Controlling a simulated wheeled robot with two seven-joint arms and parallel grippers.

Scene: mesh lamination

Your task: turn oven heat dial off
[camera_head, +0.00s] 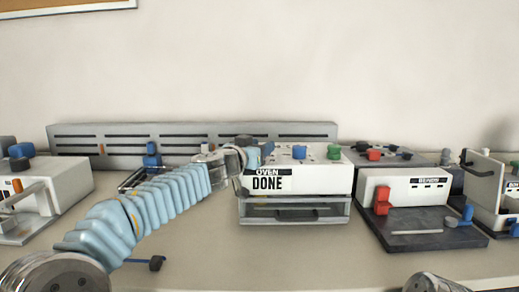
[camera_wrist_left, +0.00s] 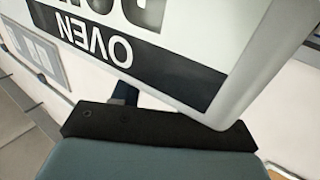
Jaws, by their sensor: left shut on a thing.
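The white oven box (camera_head: 295,181) stands in the middle of the table, with an OVEN label and the word DONE on its front. My left gripper (camera_head: 254,150) is at the oven's upper left corner, shut on what looks like a blue dial (camera_head: 266,146); the hold itself is largely hidden. In the left wrist view the oven's labelled face (camera_wrist_left: 180,55) is very close and upside down. A small dark blue piece (camera_wrist_left: 125,93) shows between it and my gripper's dark edge. My right gripper is out of view.
A blue knob (camera_head: 299,152) and a green knob (camera_head: 334,151) sit on the oven's top. A drawer (camera_head: 295,212) is below. A white and dark station (camera_head: 420,190) with red parts stands to the right. A long slotted grey rail (camera_head: 120,134) runs behind. The table front is mostly clear.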

